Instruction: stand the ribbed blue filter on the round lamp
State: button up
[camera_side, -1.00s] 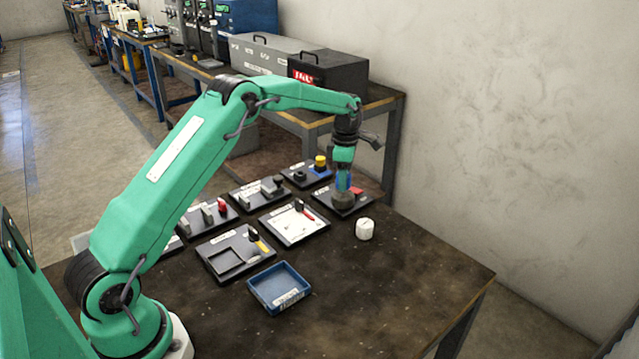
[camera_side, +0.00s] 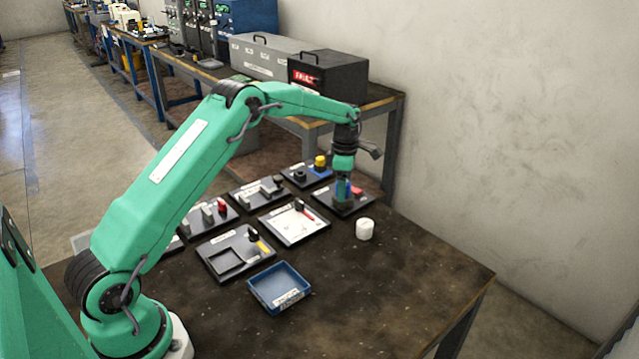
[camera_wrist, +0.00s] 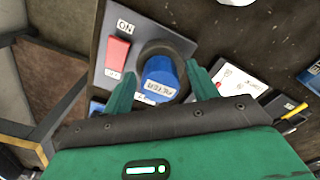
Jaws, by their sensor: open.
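The blue filter (camera_wrist: 160,78), with its label facing up, stands on the dark round lamp (camera_wrist: 168,47) in the wrist view. The lamp is on a dark board beside a red switch (camera_wrist: 117,50). My gripper (camera_wrist: 160,68) is open, one finger on each side of the filter, with a gap at both sides. In the side view my gripper (camera_side: 343,190) is low over the same board at the far right of the boards. There its fingers hide most of the filter and the lamp. The filter's ribs cannot be made out.
A white round piece (camera_side: 364,229) stands on the table close to the lamp board. A blue tray (camera_side: 280,309) lies nearer the front. Several boards with small parts lie to the left. The table's right side is clear, with a wall behind.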

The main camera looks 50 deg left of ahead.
jog(key=shift+r, duration=0.1)
notch_tip(320, 180, up, 12)
dwell(0.8)
jog(key=shift+r, duration=0.15)
dwell(0.3)
jog(key=s+d+r+m+t, duration=0.1)
jog(key=s+d+r+m, duration=0.3)
jog(key=s+r+m, duration=0.3)
jog(key=s+d+r+m+t, duration=0.2)
jog(key=s+d+r+m, duration=0.3)
jog(key=s, duration=0.5)
jog(key=s+d+f+m+t, duration=0.1)
jog(key=s+f+m, duration=0.1)
jog(key=s+m, duration=0.5)
jog(key=s+d+f+m+t, duration=0.1)
jog(key=s+m, duration=0.5)
jog(key=s, duration=0.7)
jog(key=shift+d+f+m+t, duration=0.3)
jog(key=shift+d+f+m, duration=0.15)
jog(key=shift+f, duration=0.35)
